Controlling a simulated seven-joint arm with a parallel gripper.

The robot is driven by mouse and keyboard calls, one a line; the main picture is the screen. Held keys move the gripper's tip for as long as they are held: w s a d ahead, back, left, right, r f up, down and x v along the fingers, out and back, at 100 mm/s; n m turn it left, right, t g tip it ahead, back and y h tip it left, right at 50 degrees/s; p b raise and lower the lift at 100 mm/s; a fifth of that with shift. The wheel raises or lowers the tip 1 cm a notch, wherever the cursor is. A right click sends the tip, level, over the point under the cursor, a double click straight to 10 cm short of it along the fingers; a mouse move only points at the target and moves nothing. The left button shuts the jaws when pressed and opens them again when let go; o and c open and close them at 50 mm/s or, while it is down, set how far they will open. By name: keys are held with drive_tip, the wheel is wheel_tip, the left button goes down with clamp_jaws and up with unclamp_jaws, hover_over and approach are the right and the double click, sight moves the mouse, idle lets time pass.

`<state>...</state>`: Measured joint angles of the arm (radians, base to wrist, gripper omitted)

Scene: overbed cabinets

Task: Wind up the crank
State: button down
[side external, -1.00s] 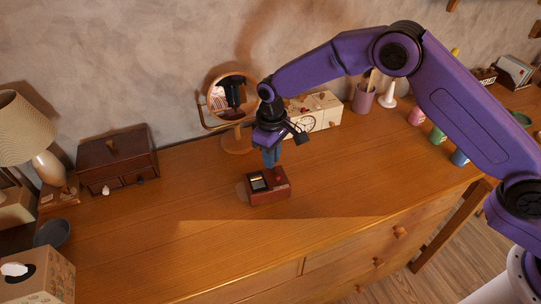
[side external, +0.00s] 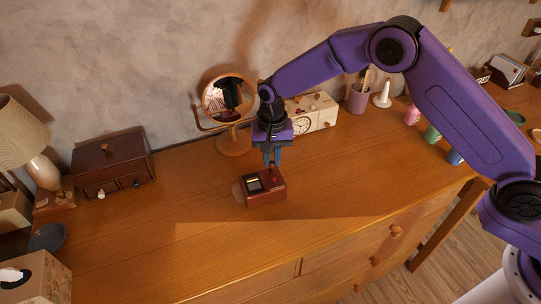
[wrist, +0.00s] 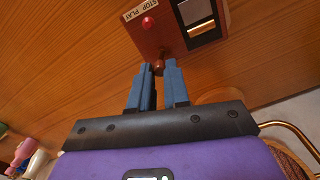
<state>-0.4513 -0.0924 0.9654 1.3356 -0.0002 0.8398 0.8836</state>
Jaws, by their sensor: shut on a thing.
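A small red-brown music box (side external: 264,189) stands on the wooden dresser top, below my gripper. In the wrist view the box (wrist: 160,38) shows a "STOP PLAY" label (wrist: 141,11), a red knob (wrist: 148,22) and a dark window with a gold cylinder (wrist: 202,28). My gripper (side external: 272,165) points down at the back right of the box. Its blue fingers (wrist: 159,68) are close together at the box's edge, shut on the crank. The crank itself is mostly hidden between the fingertips.
A round mirror (side external: 228,97) and a cream clock box (side external: 317,115) stand behind the gripper. A dark wooden chest (side external: 112,165) and a lamp (side external: 18,135) are at left. Several coloured bottles stand at right. The dresser top in front of the box is clear.

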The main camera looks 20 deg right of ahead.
drive_tip(key=m, duration=0.3)
drive_tip(key=shift+s+m, duration=0.2)
drive_tip(key=shift+m, duration=0.2)
drive_tip(key=shift+s+d+m, duration=0.1)
drive_tip(key=shift+s+m, duration=0.05)
drive_tip(key=shift+m, duration=1.55)
drive_tip(key=c, duration=1.1)
unclamp_jaws()
wheel_tip(320, 180, up, 18)
drive_tip(key=shift+f, duration=0.25)
drive_tip(key=shift+s+d, duration=0.1)
